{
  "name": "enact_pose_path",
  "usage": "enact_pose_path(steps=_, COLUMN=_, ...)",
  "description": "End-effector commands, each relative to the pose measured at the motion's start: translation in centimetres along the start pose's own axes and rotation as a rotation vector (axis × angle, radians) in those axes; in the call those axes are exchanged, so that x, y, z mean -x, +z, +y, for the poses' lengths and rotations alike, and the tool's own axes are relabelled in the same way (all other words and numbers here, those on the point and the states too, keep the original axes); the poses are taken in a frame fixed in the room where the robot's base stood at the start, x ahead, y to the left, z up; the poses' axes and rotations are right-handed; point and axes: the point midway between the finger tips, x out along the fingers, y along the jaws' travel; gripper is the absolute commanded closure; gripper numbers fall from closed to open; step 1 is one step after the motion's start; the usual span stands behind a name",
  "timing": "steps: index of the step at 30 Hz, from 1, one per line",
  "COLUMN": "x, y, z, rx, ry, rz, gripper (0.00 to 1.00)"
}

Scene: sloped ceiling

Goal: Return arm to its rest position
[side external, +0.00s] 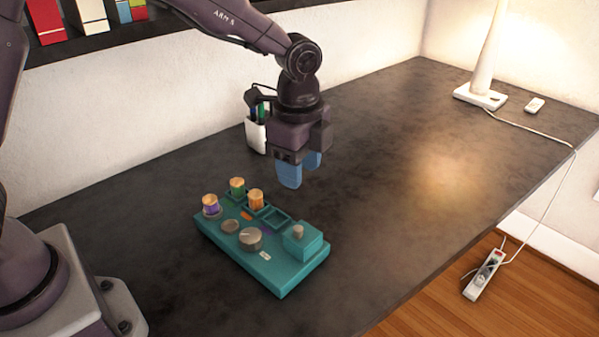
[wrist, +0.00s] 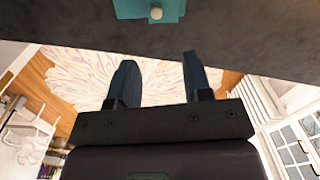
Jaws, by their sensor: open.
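My gripper (side external: 301,170) is above the dark table, behind and a little right of the teal board in the side view. Its two blue fingers point down. In the wrist view my gripper (wrist: 160,80) is open, with nothing between its fingers. The teal board (side external: 285,272) lies on the table and carries several pegs with wooden tops, round knobs and a teal block. Part of the board also shows at the top edge of the wrist view (wrist: 130,8). My gripper is apart from the board.
A white pen holder (side external: 256,136) stands behind my gripper near the wall. A lamp (side external: 480,96) with a cord stands at the back right. A shelf with books (side external: 45,22) is at top left. A power strip (side external: 484,275) lies below.

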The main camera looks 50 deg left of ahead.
Motion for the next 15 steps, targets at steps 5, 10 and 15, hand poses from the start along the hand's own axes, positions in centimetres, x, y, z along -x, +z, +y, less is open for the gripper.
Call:
enact_pose_path(steps=5, x=0.0, y=0.0, z=0.0, rx=0.001, ry=0.0, rz=0.0, gripper=0.55)
enact_pose_path(steps=10, x=-0.1, y=0.0, z=0.1, rx=0.086, ry=0.002, rz=0.0, gripper=0.55)
enact_pose_path(steps=15, x=-0.1, y=1.8, z=2.6, rx=0.34, ry=0.033, rz=-0.026, gripper=0.55)
